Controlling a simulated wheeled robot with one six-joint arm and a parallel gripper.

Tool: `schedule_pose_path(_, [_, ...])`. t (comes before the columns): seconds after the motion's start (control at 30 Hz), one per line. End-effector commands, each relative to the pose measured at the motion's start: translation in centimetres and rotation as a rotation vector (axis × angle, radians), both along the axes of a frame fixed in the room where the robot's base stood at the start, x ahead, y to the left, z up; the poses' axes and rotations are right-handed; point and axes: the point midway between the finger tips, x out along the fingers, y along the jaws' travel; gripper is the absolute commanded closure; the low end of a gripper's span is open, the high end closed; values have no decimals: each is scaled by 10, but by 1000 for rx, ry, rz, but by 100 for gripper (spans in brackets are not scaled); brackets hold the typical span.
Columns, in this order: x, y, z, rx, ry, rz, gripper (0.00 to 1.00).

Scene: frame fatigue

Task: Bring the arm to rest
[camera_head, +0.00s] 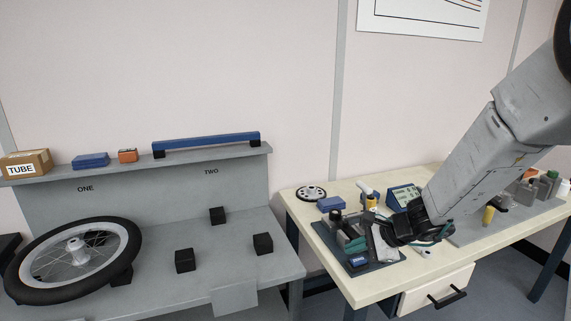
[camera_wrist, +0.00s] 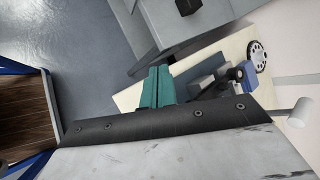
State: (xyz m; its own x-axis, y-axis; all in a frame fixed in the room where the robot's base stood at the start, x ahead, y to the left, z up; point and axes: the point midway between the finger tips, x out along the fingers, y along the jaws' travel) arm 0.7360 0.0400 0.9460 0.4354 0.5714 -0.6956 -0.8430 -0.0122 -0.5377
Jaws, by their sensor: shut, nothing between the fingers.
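My gripper (camera_head: 358,244) is at the end of my grey arm, which comes down from the upper right in the head view. I cannot tell how far the fingers are from the tray's contents.
A grey bench (camera_head: 215,256) at left carries a spoked wheel (camera_head: 128,252) and several black blocks. Its shelf holds a TUBE box (camera_head: 26,163) and a blue bar (camera_head: 206,143). A gap separates bench and table. A drawer (camera_head: 432,291) sits under the table.

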Motion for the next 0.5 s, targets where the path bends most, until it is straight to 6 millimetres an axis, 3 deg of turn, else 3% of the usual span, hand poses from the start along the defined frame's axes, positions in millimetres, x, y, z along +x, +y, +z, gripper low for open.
schedule_pose_path(0.1, [-53, 19, 33, -65, -46, 294, 100])
schedule_pose_path(0.23, [-123, 23, 63, -183, -71, 621, 100])
schedule_pose_path(0.37, [-188, 7, 84, -335, -67, 891, 100])
schedule_pose_path(0.5, [-245, -23, 104, -526, -44, 1105, 100])
